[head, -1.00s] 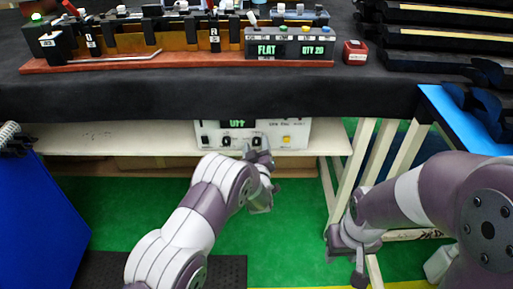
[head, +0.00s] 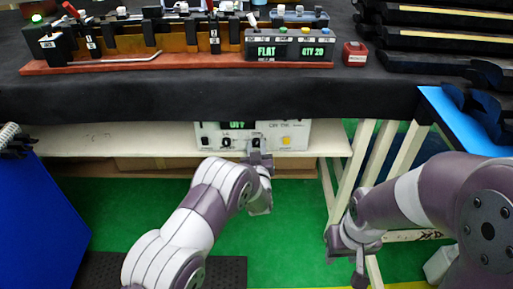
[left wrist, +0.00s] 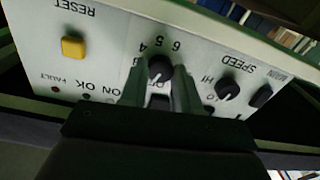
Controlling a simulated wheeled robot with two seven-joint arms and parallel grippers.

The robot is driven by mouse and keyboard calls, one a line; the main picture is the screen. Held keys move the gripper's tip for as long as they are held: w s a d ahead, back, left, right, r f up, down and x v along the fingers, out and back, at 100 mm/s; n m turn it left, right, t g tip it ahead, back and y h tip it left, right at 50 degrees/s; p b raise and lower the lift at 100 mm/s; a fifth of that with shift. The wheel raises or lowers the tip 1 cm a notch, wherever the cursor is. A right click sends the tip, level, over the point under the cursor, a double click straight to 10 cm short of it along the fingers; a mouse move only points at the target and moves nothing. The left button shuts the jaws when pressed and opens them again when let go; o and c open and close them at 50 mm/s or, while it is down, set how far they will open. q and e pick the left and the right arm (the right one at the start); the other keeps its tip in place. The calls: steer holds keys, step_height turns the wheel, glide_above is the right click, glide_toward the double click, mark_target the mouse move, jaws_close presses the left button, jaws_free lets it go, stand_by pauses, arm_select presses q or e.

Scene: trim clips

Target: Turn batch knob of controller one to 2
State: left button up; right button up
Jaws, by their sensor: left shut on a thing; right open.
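The white controller (head: 212,129) sits on the shelf under the table. Its dark batch knob (left wrist: 161,68) is between the fingers of my left gripper (left wrist: 160,80), which is shut on it. In the left wrist view the panel appears upside down. In the head view my left gripper (head: 259,156) covers the panel's front edge. My right gripper (head: 345,258) is open and empty.
The speed knob (left wrist: 227,89), the main switch (left wrist: 261,96) and the yellow reset button (left wrist: 73,46) flank the batch knob. Table legs (head: 350,175) stand right of the controller. A blue panel (head: 45,215) stands at left. Green floor lies open below.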

arm_select(q)
steer(key=shift+m, duration=1.9)
steer(key=o, duration=1.1)
steer(key=shift+c, duration=0.2)
